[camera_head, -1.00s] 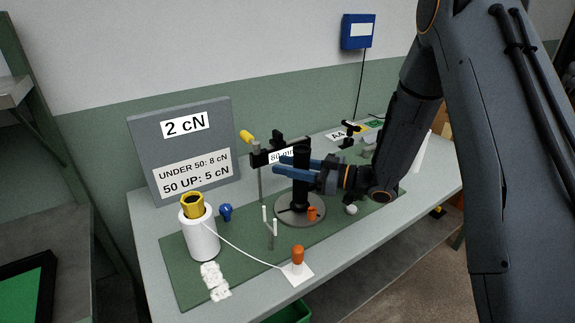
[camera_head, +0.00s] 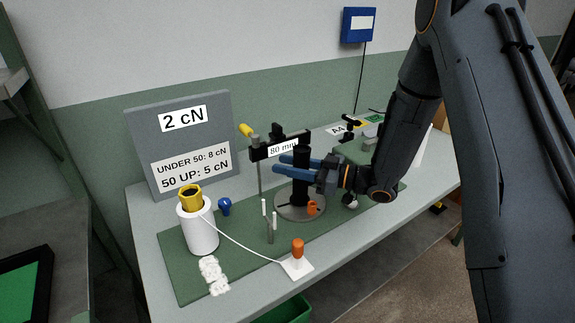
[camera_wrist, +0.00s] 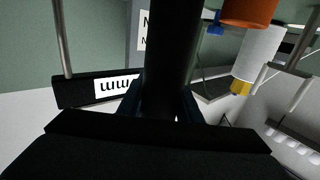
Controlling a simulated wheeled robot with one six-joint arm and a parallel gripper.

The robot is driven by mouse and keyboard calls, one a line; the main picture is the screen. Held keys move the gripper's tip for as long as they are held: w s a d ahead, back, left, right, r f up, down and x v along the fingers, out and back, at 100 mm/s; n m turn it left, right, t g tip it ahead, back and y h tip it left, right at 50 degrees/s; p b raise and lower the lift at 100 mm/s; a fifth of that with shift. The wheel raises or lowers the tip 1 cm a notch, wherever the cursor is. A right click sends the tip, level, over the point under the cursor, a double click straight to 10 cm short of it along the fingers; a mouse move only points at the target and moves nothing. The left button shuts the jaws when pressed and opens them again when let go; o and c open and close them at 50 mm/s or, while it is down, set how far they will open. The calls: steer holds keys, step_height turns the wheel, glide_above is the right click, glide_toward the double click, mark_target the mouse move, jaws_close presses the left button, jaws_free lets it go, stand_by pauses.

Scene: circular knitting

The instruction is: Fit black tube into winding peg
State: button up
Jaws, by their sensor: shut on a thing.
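My gripper (camera_head: 284,165), with blue fingers, is shut on the black tube (camera_head: 301,157). The tube stands roughly upright over a round grey base (camera_head: 294,213), its lower end close to the base. The winding peg is not distinguishable, so I cannot tell how far the tube is around it. In the wrist view the black tube (camera_wrist: 172,50) fills the middle between the fingers.
A black bar marked 80 mm (camera_head: 264,154) stands close behind the tube. An orange peg (camera_head: 312,208) is on the base. A white yarn cone (camera_head: 202,233) with yellow top stands left, its yarn running to an orange-topped piece (camera_head: 298,248).

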mark_target(309, 157)
steer(key=o, duration=1.1)
steer(key=shift+f, duration=0.15)
steer(key=b+v, duration=0.2)
steer(key=v, duration=0.5)
steer(key=shift+s+d, duration=0.15)
steer(key=shift+d, duration=0.15)
steer(key=shift+r+p, duration=1.5)
steer(key=shift+r, duration=0.6)
